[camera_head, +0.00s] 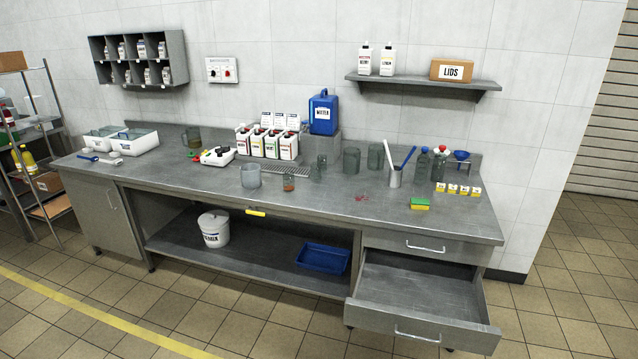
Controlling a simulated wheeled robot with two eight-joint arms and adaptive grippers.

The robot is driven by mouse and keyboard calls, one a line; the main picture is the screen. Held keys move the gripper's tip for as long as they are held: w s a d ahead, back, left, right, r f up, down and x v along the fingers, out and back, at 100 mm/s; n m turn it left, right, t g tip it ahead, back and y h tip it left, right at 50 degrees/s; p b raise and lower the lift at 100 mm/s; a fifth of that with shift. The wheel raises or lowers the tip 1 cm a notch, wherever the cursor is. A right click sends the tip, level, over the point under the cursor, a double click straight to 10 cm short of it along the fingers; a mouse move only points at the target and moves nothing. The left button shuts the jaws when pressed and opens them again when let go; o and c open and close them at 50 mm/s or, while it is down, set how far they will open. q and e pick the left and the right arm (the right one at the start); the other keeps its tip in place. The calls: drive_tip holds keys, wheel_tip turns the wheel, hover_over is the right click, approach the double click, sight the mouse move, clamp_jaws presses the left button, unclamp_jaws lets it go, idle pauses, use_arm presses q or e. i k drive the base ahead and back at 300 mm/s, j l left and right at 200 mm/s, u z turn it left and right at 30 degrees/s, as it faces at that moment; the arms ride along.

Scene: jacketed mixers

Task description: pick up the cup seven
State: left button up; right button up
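Several see-through cups and beakers stand on the grey metal bench; I cannot read a number on any, so I cannot tell which is cup seven. A wide clear cup (250,176) stands near the middle front, and a small cup (288,184) with reddish-brown contents is just right of it. A narrow grey cup (318,168) stands behind these. Two darker grey cups, one (351,160) left of the other (375,158), stand further right. A brownish cup (193,138) is at the back left. Neither of my grippers is in view.
The bench (330,207) has an open, empty drawer (425,285) jutting out at right. Labelled bottles (268,145), a blue water canister (323,113) and a pot of utensils (395,177) stand on top. A sponge (420,204) lies near the front edge. Floor in front is clear.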

sight(288, 177)
drive_tip(key=i+j+z, duration=0.75)
drive_tip(key=i+j, duration=0.6)
drive_tip(key=j, duration=0.25)
drive_tip(key=i+j+z, duration=0.1)
drive_tip(key=i+j, duration=0.35)
drive_tip(key=j, duration=0.25)
drive_tip(key=i+j, duration=0.2)
drive_tip(key=j, duration=0.2)
drive_tip(key=i+j, duration=0.25)
drive_tip(key=i+j+z, duration=0.1)
drive_tip(key=j, duration=0.35)
drive_tip(key=i, duration=0.1)
